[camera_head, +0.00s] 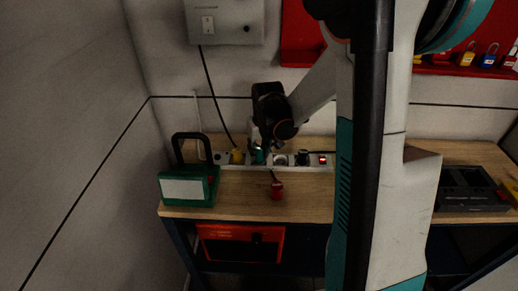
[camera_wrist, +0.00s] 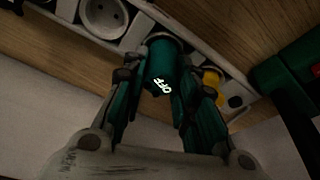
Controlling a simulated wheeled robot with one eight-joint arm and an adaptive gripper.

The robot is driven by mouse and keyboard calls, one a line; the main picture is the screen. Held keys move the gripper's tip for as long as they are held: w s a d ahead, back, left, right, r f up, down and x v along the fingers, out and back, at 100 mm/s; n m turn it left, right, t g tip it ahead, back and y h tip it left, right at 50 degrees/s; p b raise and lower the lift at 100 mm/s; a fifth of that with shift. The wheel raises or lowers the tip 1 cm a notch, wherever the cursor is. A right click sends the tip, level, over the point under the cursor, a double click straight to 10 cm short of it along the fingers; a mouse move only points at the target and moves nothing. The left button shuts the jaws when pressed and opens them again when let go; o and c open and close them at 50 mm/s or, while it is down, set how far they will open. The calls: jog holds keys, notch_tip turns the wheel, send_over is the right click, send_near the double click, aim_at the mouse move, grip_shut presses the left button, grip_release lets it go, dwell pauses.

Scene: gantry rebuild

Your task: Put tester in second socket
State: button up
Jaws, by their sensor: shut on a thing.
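The tester is a teal cylinder with a lit "OFF" on its end, seen in the wrist view (camera_wrist: 163,70) and small in the head view (camera_head: 259,157). My gripper (camera_wrist: 160,85) has one finger on each side of it and is shut on it. In the head view my gripper (camera_head: 258,148) is over the white socket strip (camera_head: 225,165). The tester's far end meets the strip between the yellow plug (camera_head: 237,157) and an empty round socket (camera_head: 280,160). I cannot tell whether it is seated; the socket behind it is hidden.
A black plug (camera_head: 303,158) and a lit red switch (camera_head: 323,160) are farther right on the strip. A red object (camera_head: 277,190) stands in front on the wooden bench (camera_head: 235,200). A green case (camera_head: 188,184) is at left, a dark tray (camera_head: 465,190) at right.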

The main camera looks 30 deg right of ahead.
jog(key=shift+f+b, duration=0.6)
dwell(0.7)
jog(key=o, duration=0.8)
jog(key=shift+r, duration=0.1)
jog(key=p+v, duration=0.7)
jog(key=v, duration=0.4)
jog(key=shift+p, duration=0.35)
jog(key=shift+a, duration=0.1)
